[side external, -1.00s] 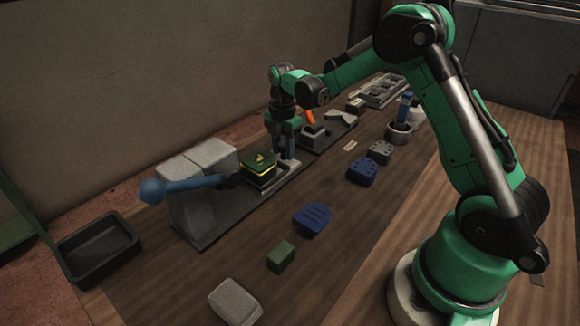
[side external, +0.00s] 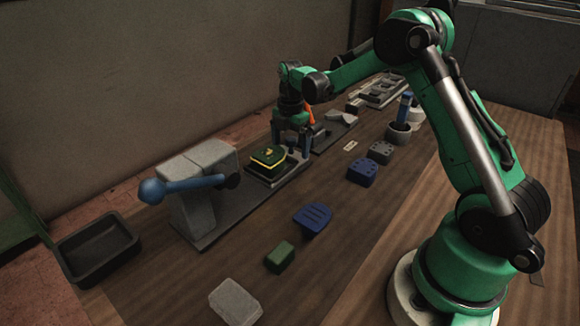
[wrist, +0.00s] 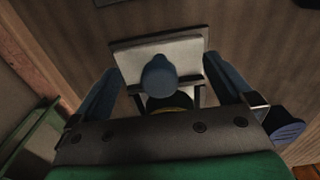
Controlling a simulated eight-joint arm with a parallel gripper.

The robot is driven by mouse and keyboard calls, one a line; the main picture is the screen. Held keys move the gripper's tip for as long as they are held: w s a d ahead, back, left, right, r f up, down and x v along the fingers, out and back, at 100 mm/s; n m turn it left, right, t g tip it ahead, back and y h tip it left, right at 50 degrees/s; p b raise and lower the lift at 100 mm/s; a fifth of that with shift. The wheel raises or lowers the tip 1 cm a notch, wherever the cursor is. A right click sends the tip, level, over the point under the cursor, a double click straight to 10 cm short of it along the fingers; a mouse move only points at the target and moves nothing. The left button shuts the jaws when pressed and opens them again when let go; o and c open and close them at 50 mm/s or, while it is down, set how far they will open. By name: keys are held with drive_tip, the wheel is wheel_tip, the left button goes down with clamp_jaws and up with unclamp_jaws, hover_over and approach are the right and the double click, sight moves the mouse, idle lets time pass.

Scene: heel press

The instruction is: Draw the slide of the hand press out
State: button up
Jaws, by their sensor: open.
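The hand press (side external: 192,205) stands at the left in the side view, its blue ball-ended lever (side external: 180,187) sticking out to the left. A green and yellow block (side external: 268,158) rests on the slide, to the right of the press body. My gripper (side external: 292,143) is open at the slide's outer end. In the wrist view a round blue knob (wrist: 158,77) lies between my two spread fingers, with a visible gap on each side. A pale plate (wrist: 185,50) shows beyond the knob. A yellow edge (wrist: 170,102) shows below it; my gripper body hides the rest.
Another fixture (side external: 338,120) stands close to the right of my gripper. Loose blue (side external: 313,218), green (side external: 280,257) and grey (side external: 234,301) pieces lie on the table in front. A black tray (side external: 97,250) is at the left end.

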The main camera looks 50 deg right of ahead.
drive_tip(key=shift+r, duration=1.75)
drive_tip(key=shift+r, duration=1)
drive_tip(key=shift+r, duration=0.1)
drive_tip(key=shift+r, duration=1.4)
